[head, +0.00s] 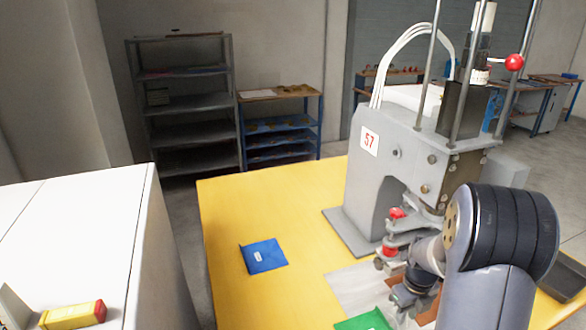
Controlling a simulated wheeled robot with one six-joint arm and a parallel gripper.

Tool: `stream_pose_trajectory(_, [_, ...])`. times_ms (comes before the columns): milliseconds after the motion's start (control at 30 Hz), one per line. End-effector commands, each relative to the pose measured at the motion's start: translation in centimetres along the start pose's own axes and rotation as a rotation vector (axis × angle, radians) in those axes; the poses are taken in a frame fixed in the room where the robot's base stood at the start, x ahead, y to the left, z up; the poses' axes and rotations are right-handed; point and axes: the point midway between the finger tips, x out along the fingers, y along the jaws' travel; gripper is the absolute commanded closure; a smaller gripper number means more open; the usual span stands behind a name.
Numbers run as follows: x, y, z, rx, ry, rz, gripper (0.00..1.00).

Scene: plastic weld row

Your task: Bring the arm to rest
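My arm comes in from the lower right, its dark grey links bent over the yellow table (230,215). My gripper (408,298) is small and partly hidden at the arm's far end, low in front of the welding machine (385,150) marked 57. I cannot make out its fingers or whether anything is between them. A reddish-brown piece (428,303) shows beside the wrist; I cannot tell what it belongs to.
A blue packet (263,256) lies flat on the table, and a green one (365,321) at the lower edge, near a pale sheet (352,288). A dark tray (566,278) is at right. A white cabinet (90,230) bearing a yellow-red box (75,316) stands left.

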Motion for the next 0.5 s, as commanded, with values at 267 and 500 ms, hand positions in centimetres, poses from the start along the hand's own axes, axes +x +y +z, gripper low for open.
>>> stream_pose_trajectory(267, [-0.5, 1.0, 0.6, -0.219, 0.0, 0.0, 0.75])
stream_pose_trajectory(500, [-0.2, 2.0, 1.1, -0.443, 0.001, 0.0, 0.75])
